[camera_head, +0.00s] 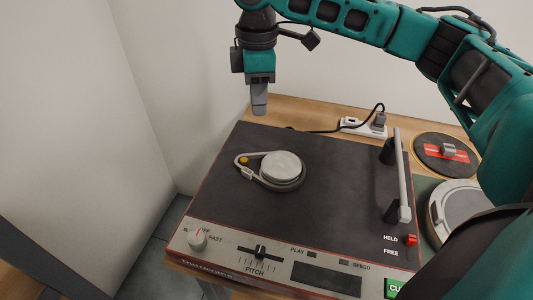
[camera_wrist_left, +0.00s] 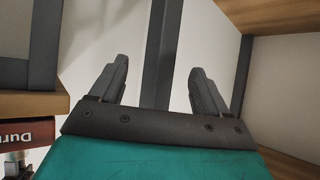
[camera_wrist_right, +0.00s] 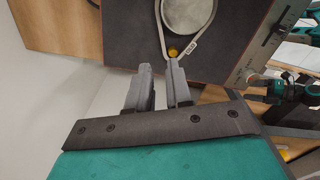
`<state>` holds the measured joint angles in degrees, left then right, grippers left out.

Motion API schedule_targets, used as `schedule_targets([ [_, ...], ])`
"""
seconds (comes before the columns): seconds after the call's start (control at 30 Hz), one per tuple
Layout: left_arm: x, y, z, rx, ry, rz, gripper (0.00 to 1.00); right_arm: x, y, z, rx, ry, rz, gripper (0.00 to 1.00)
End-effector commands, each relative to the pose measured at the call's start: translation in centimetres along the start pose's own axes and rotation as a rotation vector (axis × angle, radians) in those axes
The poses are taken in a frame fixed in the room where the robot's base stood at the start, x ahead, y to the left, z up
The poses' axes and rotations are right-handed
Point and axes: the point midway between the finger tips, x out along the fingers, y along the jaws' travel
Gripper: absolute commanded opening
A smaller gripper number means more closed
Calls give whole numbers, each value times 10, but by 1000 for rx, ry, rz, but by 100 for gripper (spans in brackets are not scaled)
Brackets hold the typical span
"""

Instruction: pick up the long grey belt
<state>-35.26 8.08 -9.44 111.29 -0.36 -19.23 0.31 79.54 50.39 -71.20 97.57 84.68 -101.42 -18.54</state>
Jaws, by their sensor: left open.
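The long grey belt (camera_head: 254,155) is a thin light loop on the dark deck top, running around the round grey platter (camera_head: 283,167) and a small pulley with a yellow top (camera_head: 244,160). In the right wrist view the belt (camera_wrist_right: 160,30) tapers beyond the fingertips. My right gripper (camera_head: 260,108) points down behind the deck's far left corner, apart from the belt; its fingers (camera_wrist_right: 160,72) have a narrow empty gap. My left gripper (camera_wrist_left: 157,75) is open and empty, away from the deck; the head view does not show it.
The deck has a raised grey bar (camera_head: 403,180) at right and a knob (camera_head: 197,239) with a slider at the front. A power strip (camera_head: 364,128) with a cable lies behind. A black disc (camera_head: 430,164) lies at right. A pale wall stands close at left.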

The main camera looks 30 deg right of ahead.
Motion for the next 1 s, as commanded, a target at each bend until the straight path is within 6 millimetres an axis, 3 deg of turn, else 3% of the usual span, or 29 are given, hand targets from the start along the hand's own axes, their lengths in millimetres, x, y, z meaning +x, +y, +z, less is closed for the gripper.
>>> schedule_targets([
  [0.4, 4, 2, 17, -5, -25, 3, 76, 66, 0, 0, 0, -2, -2, 20],
  [0.63, 5, 5, 15, -5, -17, 10, 76, 84, -1, -2, 0, 0, -1, 20],
  [0.83, 9, 8, 14, -6, -9, 18, 76, 114, -2, -5, 0, -2, -1, 20],
  [1.0, 11, 7, 8, -5, -2, 19, 76, 128, -2, -5, 0, -1, 0, 20],
])
